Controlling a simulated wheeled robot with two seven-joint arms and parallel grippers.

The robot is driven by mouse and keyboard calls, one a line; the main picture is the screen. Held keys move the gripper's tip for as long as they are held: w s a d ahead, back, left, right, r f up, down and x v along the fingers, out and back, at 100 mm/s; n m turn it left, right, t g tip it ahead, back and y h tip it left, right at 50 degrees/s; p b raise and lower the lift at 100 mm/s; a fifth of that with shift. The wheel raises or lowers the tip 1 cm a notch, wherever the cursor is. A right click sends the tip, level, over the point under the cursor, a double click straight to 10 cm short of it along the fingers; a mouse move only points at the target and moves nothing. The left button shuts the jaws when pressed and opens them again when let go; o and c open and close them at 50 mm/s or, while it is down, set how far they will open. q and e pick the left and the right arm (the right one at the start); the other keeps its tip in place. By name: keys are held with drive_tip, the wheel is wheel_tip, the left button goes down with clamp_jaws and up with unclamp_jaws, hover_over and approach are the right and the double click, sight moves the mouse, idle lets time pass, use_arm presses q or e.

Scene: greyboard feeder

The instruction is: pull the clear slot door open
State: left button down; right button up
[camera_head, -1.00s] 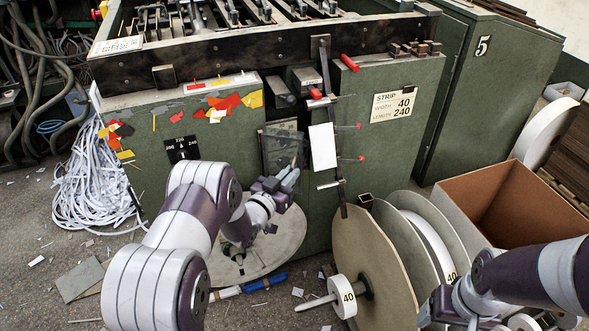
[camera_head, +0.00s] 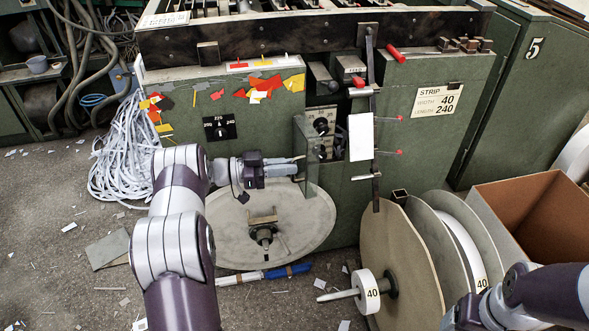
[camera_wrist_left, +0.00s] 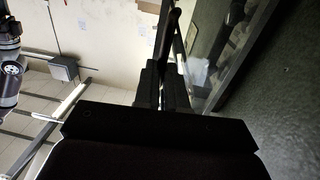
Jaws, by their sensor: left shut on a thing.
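The clear slot door (camera_head: 311,172) stands swung out from the green machine front (camera_head: 225,135), seen nearly edge-on in the head view. Behind it the slot (camera_head: 322,128) shows dark knobs and a pale scale. My left gripper (camera_head: 300,160) comes in from the left and is shut at the door's outer edge. In the left wrist view its dark fingers (camera_wrist_left: 162,85) are together beside a see-through panel (camera_wrist_left: 203,48); the exact contact is too dark to tell. My right gripper (camera_head: 462,316) is low at the right; its fingers are unclear.
A round grey plate (camera_head: 305,222) lies below the slot. A large reel (camera_head: 385,255) and an open cardboard box (camera_head: 530,200) stand at the right. A white card (camera_head: 360,137) hangs right of the slot. Blue and white rolls (camera_head: 287,271) lie on the floor.

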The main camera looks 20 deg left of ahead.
use_arm(q)
drive_tip(key=shift+w+a+r, duration=0.15)
drive_tip(key=shift+a+r, duration=0.1)
drive_tip(key=shift+a, duration=0.25)
drive_tip(key=shift+w+a+r, duration=0.1)
drive_tip(key=shift+a+r, duration=0.1)
drive_tip(key=shift+a, duration=0.3)
drive_tip(key=shift+w, duration=0.1)
drive_tip(key=c, duration=1.6)
unclamp_jaws()
drive_tip(key=shift+o, duration=0.5)
drive_tip(key=shift+w+d+f, duration=0.15)
drive_tip(key=shift+w+f, duration=0.1)
drive_tip(key=shift+s, duration=0.1)
drive_tip(key=shift+s+f, duration=0.1)
drive_tip(key=shift+f, duration=0.05)
drive_tip(key=p+v, duration=0.1)
drive_tip(key=v, duration=1.1)
drive_tip(key=shift+s+a, duration=0.25)
drive_tip(key=shift+a, duration=0.05)
